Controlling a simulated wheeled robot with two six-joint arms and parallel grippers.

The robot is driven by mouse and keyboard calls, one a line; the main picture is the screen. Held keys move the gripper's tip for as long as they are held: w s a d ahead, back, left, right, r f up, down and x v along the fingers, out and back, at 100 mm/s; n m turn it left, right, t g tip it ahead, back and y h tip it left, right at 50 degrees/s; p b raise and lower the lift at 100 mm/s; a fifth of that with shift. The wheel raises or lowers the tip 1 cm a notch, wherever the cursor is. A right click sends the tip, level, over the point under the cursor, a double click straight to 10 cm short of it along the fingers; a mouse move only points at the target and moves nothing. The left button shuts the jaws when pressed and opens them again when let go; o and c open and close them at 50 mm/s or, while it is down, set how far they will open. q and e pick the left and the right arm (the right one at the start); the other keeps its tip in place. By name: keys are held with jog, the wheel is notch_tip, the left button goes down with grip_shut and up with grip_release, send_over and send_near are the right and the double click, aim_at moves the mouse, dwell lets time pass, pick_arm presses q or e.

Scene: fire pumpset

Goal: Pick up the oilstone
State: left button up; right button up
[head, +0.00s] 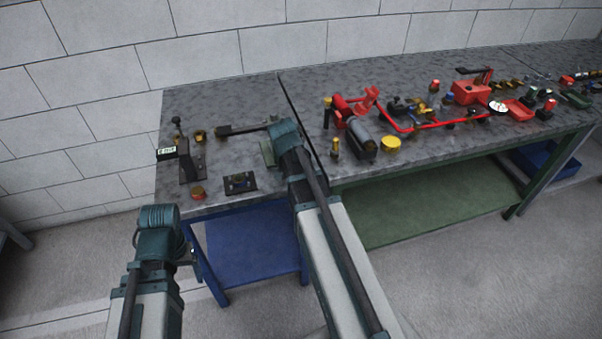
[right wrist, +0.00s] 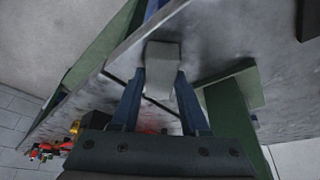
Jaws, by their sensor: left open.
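A plain grey block, which looks like the oilstone (right wrist: 163,56), sits between the two blue fingers of my right gripper (right wrist: 161,76) in the right wrist view. The fingers lie against its two sides, with no clear gap showing. In the head view my right wrist covers this spot, over the bench near the seam, so the fingers and block are hidden there. My left gripper (head: 190,250) is open and off the front of the bench at lower left, mostly hidden by its own wrist.
A grey bench top (head: 225,105) carries a dark long-handled tool (head: 240,128), a black stand (head: 190,163) and a small dark plate (head: 240,183). Right of the seam stand a red pipe assembly (head: 440,124) and a yellow cap (head: 390,144). The back left top is clear.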

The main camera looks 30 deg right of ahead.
grip_shut()
jog(key=shift+r, duration=0.1)
